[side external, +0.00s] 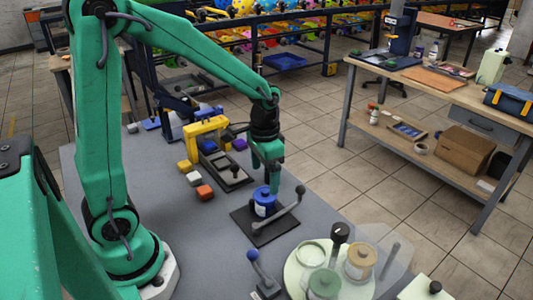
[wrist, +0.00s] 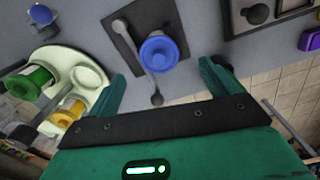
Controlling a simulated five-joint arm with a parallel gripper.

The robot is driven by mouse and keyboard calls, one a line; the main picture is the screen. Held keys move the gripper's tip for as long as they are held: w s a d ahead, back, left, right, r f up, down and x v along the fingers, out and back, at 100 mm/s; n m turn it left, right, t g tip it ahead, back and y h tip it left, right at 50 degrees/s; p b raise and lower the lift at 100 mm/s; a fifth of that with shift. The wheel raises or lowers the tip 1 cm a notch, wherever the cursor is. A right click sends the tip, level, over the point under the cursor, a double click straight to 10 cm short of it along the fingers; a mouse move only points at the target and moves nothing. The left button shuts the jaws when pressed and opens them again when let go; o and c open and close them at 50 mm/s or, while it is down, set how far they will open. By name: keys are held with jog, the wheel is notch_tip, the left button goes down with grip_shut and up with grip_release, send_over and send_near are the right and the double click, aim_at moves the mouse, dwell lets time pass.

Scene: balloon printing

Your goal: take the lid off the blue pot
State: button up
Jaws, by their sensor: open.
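The blue pot (side external: 264,208) stands upright on a black plate (side external: 247,228) on the grey table; a pale label shows on its side. Its blue lid, with a knob, appears to be on it; from above, in the wrist view, the round blue top of the pot (wrist: 160,54) shows. My gripper (side external: 276,178) is open and empty, pointing down just above and beside the pot. In the wrist view my gripper (wrist: 161,70) has one finger on each side of the pot, apart from it.
A grey lever (side external: 288,212) lies beside the pot on the plate. A pale round carrier (side external: 299,284) at front holds a green pot (side external: 324,284) and a tan pot (side external: 361,259). A blue-knobbed lever (side external: 254,257), coloured blocks (side external: 205,192) and a dark tray (side external: 228,172) stand nearby.

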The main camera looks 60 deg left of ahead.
aim_at(266, 190)
jog(key=shift+w+d+f, duration=0.1)
jog(key=shift+f, duration=2.5)
jog(key=c, duration=1.1)
